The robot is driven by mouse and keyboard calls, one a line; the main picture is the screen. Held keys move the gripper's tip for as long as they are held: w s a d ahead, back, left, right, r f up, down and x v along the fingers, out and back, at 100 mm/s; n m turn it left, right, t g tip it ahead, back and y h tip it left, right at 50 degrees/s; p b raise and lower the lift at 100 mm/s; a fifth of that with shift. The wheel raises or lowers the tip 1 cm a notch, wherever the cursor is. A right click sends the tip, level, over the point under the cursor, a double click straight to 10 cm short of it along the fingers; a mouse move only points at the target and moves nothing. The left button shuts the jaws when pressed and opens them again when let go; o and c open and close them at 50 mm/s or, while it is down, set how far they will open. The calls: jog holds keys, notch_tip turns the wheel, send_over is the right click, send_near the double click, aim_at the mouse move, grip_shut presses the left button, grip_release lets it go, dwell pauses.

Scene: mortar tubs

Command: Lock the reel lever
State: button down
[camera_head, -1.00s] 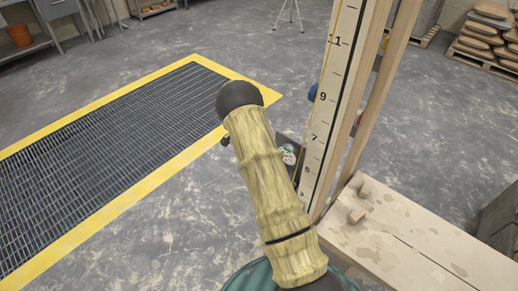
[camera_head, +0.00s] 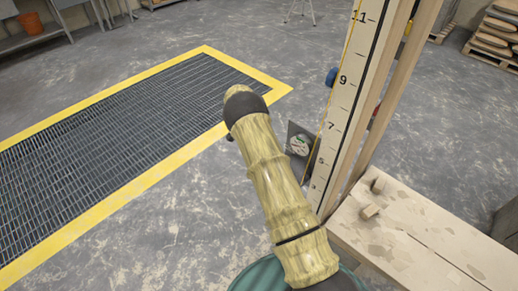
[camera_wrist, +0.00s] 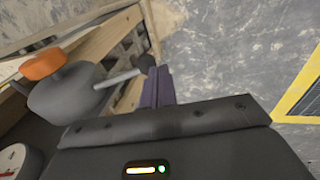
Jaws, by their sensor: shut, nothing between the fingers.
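In the wrist view, a grey rounded housing with an orange cap (camera_wrist: 45,64) sits at the left. A light metal lever (camera_wrist: 118,78) sticks out from it to the right and ends in a dark ball knob (camera_wrist: 147,62). My gripper (camera_wrist: 158,80) is shut, its dark purple fingers right beside the knob. I cannot tell whether they touch it. In the head view, my arm hides the gripper, and the lever cannot be made out.
A wooden bench (camera_head: 410,240) with small blocks stands at the lower right, beside the upright board. A yellow-edged floor grate (camera_head: 120,135) lies at the left. Another dial (camera_wrist: 10,160) shows at the wrist view's lower left. Stacked sacks (camera_head: 495,35) stand far right.

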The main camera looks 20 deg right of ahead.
jog(key=shift+r, duration=0.1)
jog(key=shift+r+p, duration=0.4)
jog(key=shift+r, duration=0.3)
